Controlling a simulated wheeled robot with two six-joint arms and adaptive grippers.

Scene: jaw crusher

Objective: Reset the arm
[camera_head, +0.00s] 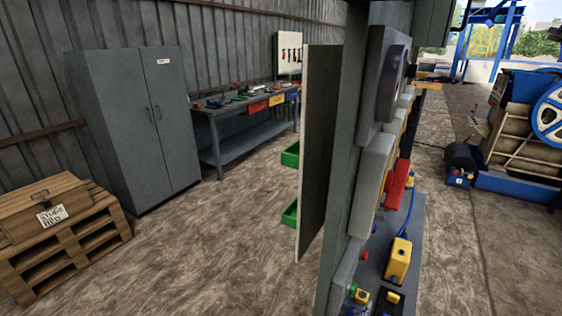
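Neither of my arms nor either gripper shows in the head view. The task names no object apart from the arm, so nothing else of it can be placed. Whether the grippers are open or shut cannot be seen.
A tall grey panel (341,170) stands close in front, with a yellow device (397,260) on its right side. A grey cabinet (133,125), a workbench (236,120) and a wooden crate on pallets (45,207) line the left. A blue-wheeled machine (525,130) stands right. Open floor (230,240) lies between.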

